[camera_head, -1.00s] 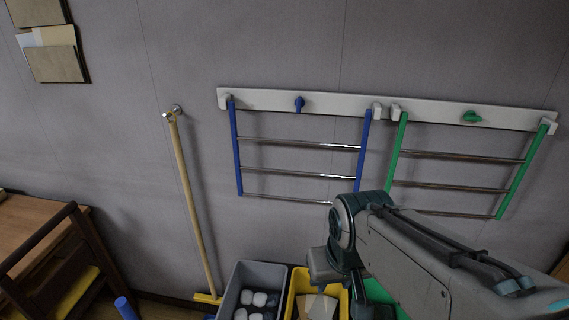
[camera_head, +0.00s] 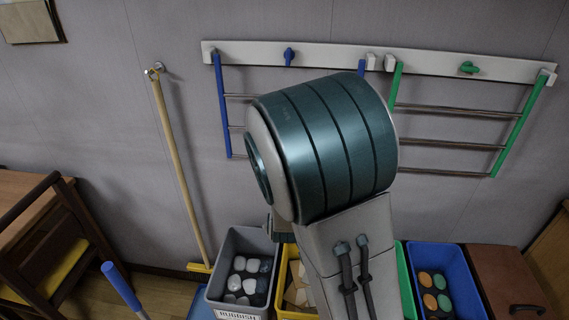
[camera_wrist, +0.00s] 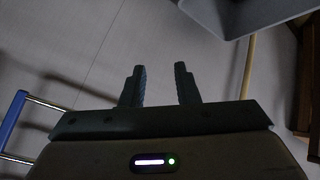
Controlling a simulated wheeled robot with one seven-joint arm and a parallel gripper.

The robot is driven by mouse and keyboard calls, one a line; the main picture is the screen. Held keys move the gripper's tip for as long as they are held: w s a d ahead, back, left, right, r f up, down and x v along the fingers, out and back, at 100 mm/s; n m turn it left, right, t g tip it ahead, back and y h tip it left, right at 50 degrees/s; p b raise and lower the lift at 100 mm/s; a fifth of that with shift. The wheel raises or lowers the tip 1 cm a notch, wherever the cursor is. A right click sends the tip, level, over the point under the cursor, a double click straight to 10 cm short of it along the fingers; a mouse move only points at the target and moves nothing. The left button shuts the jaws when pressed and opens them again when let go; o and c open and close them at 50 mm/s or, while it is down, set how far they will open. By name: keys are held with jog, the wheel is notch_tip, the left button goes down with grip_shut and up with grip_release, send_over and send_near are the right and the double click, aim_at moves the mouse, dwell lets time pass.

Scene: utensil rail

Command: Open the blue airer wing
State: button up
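The blue airer wing (camera_head: 222,110) hangs folded down against the wall in the head view, with blue side bars and metal rungs. My arm hides much of its right part. A blue knob (camera_head: 289,56) sits on the white rail above it. The wing's blue bar (camera_wrist: 13,119) and rungs also show at the left of the wrist view. My gripper (camera_wrist: 160,82) is open, its two fingers apart with only bare wall between them. The gripper is hidden behind my arm in the head view.
The green wing (camera_head: 517,125) hangs at the right on the same rail (camera_head: 430,63). A broom (camera_head: 178,165) hangs at the left. Below stand a grey bin (camera_head: 219,270), a yellow bin and a blue bin (camera_head: 462,275). A chair (camera_head: 62,245) is at lower left.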

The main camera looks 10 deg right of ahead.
jog(key=w+d+r+n+t+h+b, duration=0.1)
jog(key=w+r+n+t, duration=0.1)
jog(key=w, duration=0.3)
jog(key=w+d+r+n+t+h+b, duration=0.1)
jog(key=w+r+n+t+h, duration=0.1)
jog(key=w+n+t, duration=0.2)
jog(key=w+d+r+n+t+h+b, duration=0.1)
jog(key=w+n+t, duration=0.3)
jog(key=w, duration=0.4)
jog(key=shift+w+r+t+h, duration=0.2)
jog(key=shift+r+t+h, duration=0.1)
jog(key=shift+r, duration=0.6)
jog(key=shift+a, duration=0.1)
grip_shut()
